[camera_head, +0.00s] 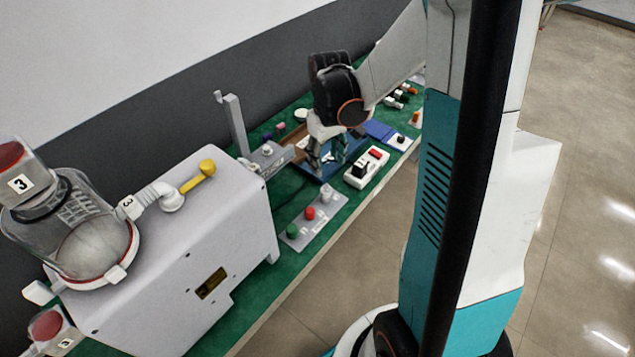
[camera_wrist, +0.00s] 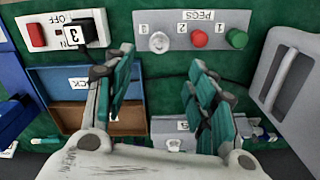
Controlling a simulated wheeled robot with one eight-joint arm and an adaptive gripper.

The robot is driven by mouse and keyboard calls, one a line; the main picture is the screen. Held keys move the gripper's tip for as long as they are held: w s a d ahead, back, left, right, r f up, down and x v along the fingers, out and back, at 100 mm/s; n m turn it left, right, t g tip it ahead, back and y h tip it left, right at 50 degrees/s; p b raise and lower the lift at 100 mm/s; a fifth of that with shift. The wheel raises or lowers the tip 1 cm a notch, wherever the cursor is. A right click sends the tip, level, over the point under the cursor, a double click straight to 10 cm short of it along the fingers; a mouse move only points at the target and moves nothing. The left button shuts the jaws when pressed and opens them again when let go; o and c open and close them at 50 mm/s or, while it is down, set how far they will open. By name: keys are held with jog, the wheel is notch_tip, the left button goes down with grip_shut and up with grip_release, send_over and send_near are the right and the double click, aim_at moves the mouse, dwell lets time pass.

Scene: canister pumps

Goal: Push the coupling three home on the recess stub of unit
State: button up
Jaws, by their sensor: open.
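The unit (camera_head: 190,250) is a pale grey box at the left of the head view, with a clear canister (camera_head: 75,235) marked 3 on top. A white ribbed hose piece (camera_head: 150,197) with a tag 3 sits at a white elbow on the box top, beside a yellow lever (camera_head: 198,177). I take this piece for coupling three; I cannot tell its seating or make out a recess stub. My gripper (camera_head: 328,155) is over the bench beyond the unit, away from the hose piece. In the wrist view its fingers (camera_wrist: 162,88) are apart, with nothing between them.
A grey PEGS panel (camera_head: 324,212) with white, red and green knobs lies near the front edge. A white switch box (camera_head: 381,157) has a red switch and black plug. A blue tray (camera_wrist: 50,73) lies below my gripper. A grey post (camera_head: 234,122) stands near the wall.

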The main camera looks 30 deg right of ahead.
aim_at(326, 186)
notch_tip(326, 186, down, 9)
jog(key=b, duration=0.3)
jog(key=shift+r, duration=0.2)
notch_tip(326, 186, down, 5)
jog(key=b, duration=0.3)
jog(key=shift+d+f, duration=0.1)
jog(key=shift+s, duration=0.1)
grip_shut()
